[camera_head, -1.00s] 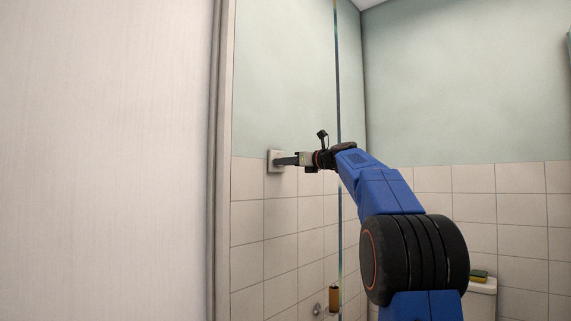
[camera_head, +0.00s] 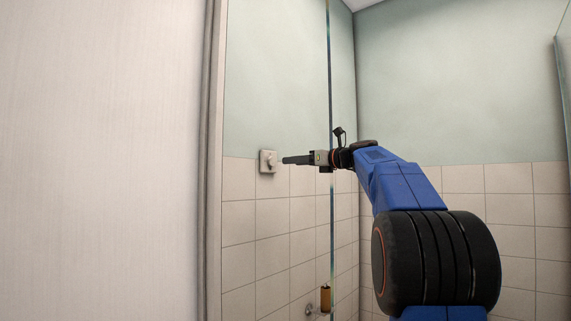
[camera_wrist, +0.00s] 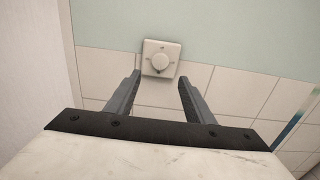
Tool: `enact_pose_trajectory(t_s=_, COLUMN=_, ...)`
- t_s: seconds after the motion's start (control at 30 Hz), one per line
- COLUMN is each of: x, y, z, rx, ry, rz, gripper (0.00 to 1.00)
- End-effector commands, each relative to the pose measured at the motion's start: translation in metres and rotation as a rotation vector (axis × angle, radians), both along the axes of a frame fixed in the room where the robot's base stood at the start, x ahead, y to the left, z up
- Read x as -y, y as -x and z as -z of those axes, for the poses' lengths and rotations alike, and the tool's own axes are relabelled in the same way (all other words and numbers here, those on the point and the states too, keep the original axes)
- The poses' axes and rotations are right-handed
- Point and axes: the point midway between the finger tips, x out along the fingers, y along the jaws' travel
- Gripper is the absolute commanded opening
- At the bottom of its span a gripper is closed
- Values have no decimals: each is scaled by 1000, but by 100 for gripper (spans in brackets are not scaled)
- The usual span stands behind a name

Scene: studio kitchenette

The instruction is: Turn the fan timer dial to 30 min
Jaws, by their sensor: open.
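The fan timer dial (camera_head: 270,161) is a round white knob on a square white plate (camera_head: 264,170), fixed to the wall at the top edge of the tiles. In the wrist view the dial (camera_wrist: 160,63) sits on its plate (camera_wrist: 172,48) ahead of and between my fingertips. A small dark mark shows at the knob's lower edge; the scale marks are too small to read. My gripper (camera_head: 284,160) is just right of the dial in the head view, apart from it. In the wrist view my gripper (camera_wrist: 160,78) is open and empty.
A pale panel (camera_head: 100,160) fills the left side. A brown cylinder (camera_head: 325,298) is low on the tiled wall. The wall around the dial is clear.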

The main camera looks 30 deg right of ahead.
Motion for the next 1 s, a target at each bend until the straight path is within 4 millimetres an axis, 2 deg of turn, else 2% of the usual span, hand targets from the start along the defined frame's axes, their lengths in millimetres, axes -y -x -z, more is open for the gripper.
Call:
enact_pose_trajectory(t_s=0.2, x=16, y=41, z=0, rx=0, ry=-1, rz=3, gripper=48)
enact_pose_trajectory(t_s=0.4, x=25, y=66, z=0, rx=0, ry=-1, rz=2, gripper=48)
enact_pose_trajectory(t_s=0.6, x=28, y=76, z=0, rx=0, ry=-1, rz=0, gripper=48)
enact_pose_trajectory(t_s=1.0, x=28, y=77, z=0, rx=0, ry=-1, rz=0, gripper=48)
